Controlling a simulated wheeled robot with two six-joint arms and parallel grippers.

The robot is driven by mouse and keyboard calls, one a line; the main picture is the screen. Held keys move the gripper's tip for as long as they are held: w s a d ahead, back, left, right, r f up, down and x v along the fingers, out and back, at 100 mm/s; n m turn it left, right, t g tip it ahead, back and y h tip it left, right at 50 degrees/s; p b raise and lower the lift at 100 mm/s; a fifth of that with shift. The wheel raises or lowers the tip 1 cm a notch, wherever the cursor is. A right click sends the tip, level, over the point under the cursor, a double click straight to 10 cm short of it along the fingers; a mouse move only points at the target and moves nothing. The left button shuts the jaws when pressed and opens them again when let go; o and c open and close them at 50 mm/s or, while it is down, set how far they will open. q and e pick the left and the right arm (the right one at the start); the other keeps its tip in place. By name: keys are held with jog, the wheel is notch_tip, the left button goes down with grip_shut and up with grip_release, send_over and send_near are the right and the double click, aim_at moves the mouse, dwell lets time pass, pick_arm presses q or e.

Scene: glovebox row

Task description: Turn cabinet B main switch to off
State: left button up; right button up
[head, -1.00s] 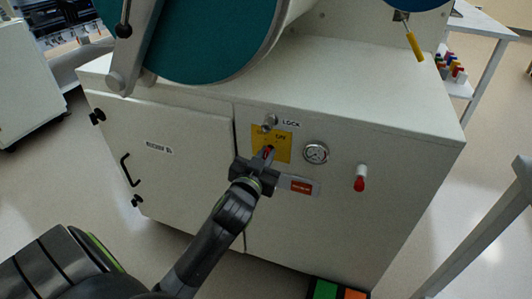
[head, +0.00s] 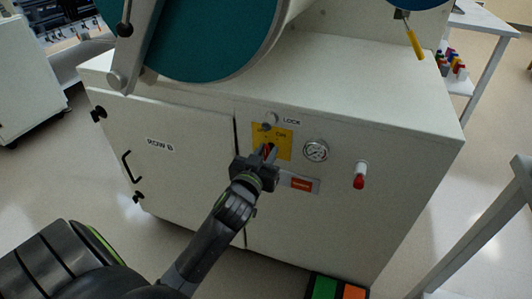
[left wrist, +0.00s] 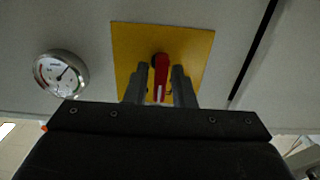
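The main switch is a red handle (left wrist: 160,76) on a yellow plate (left wrist: 203,42), upright in the left wrist view. In the head view the yellow plate (head: 285,142) sits on the front of the white cabinet, whose label (head: 160,145) appears to read "B". My left gripper (head: 267,153) is at the switch and hides most of the handle there. In the left wrist view its two fingers (left wrist: 158,88) stand either side of the red handle, with a narrow gap showing at least on the left. My right gripper is in neither view.
A lock knob (head: 271,119) sits just above the plate.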

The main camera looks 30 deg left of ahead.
pick_arm(q)
jog(key=shift+o, duration=0.8)
